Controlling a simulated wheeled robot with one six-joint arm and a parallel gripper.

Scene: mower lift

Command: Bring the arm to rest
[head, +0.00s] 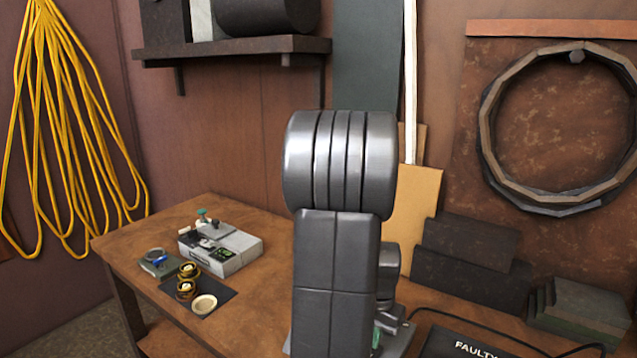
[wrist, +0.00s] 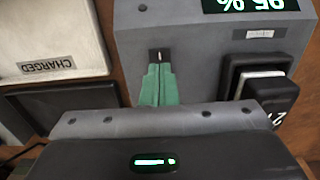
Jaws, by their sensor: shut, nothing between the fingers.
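My gripper (wrist: 158,72) shows in the wrist view as two green fingers pressed together, with nothing between them. Its tips are over the face of a grey box (wrist: 205,55), close to a small dark slot (wrist: 160,55). I cannot tell whether they touch it. My arm (head: 338,230) stands upright in the middle of the head view and hides most of the gripper and what is around it.
A pale panel marked CHARGED (wrist: 50,40) lies left. On the bench (head: 140,235) are a grey case (head: 222,250), small parts and a FAULTY-marked black tray (head: 450,345).

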